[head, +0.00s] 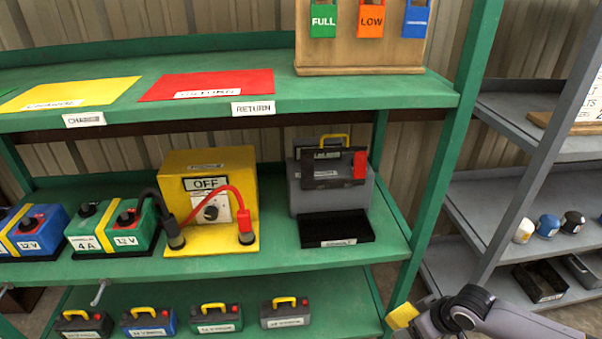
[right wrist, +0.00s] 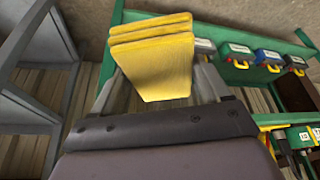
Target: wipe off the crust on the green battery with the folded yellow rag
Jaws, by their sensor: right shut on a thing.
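The folded yellow rag (head: 402,316) is at the lower right in the head view, outside the green rack. My right gripper (head: 416,319) is shut on it; the right wrist view shows the rag (right wrist: 152,65) between the fingers. A green 12 V unit (head: 140,232) with a yellow band and dark terminals stands on the middle shelf. A smaller green battery (head: 216,318) with a yellow handle is on the lower shelf; it also shows in the right wrist view (right wrist: 237,55). I cannot make out crust on either. My left gripper is not in view.
A yellow OFF box (head: 180,172) with red and black cables stands beside the green unit. Right of it are a grey device (head: 335,200) and a black tray (head: 336,229). A grey rack (head: 505,190) is farther right.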

